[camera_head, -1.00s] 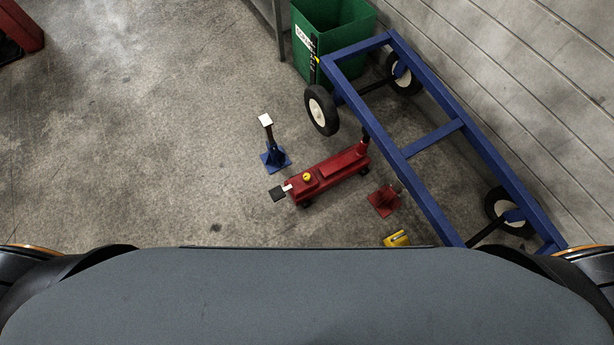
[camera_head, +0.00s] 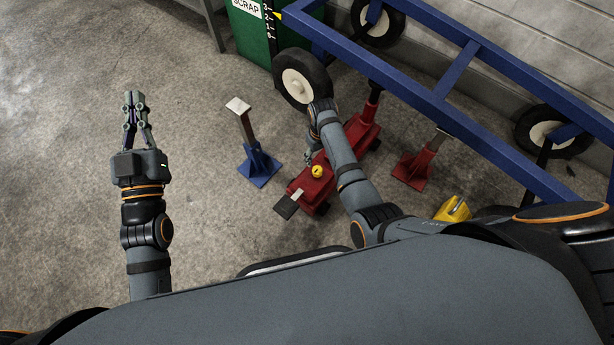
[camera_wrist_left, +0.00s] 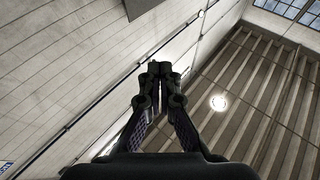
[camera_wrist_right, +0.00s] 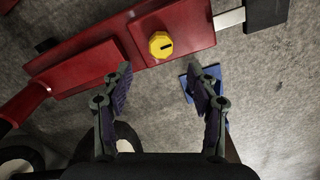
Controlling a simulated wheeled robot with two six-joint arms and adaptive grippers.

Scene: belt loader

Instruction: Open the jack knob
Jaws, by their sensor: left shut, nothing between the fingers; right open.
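The jack knob is a small yellow cap with a dark slot, on top of the red floor jack; the knob shows in the head view (camera_head: 317,171) and in the right wrist view (camera_wrist_right: 161,45). The red jack (camera_head: 308,190) lies on the floor, partly hidden behind my right arm. My right gripper (camera_wrist_right: 160,80) is open and empty, with the knob just beyond and between its fingertips; it also shows beside the jack in the head view (camera_head: 311,150). My left gripper (camera_head: 135,95) is shut and empty, raised at the left, away from the jack.
A blue jack stand (camera_head: 259,166) is left of the jack and a red stand (camera_head: 413,168) right of it. A blue wheeled frame (camera_head: 447,83) stands behind, near a green scrap bin (camera_head: 250,35). A yellow object (camera_head: 453,208) is at lower right. Floor at left is clear.

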